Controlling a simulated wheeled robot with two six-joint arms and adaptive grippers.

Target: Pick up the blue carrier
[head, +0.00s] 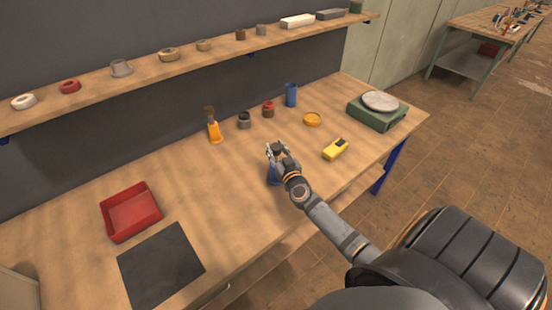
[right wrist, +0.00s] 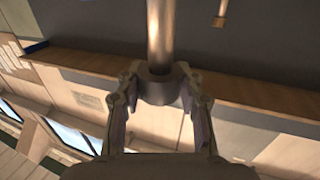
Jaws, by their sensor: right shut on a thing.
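The blue carrier (head: 273,174) shows as a small blue part just below my right gripper (head: 276,150) at the front of the bench, partly hidden by the gripper and arm. The right gripper is shut on a dark part above the blue. In the right wrist view, the gripper (right wrist: 160,100) has its fingers on either side of a dark grey collar (right wrist: 158,89) with a copper-brown rod (right wrist: 160,35) running through it. I cannot tell whether the blue base touches the bench. My left gripper is not in view.
A yellow device (head: 335,149) and an orange dish (head: 312,119) lie right of the gripper. A blue cup (head: 291,95), small jars and an orange stand (head: 214,132) are behind. A red tray (head: 131,212) and black mat (head: 160,265) lie left. The bench between is clear.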

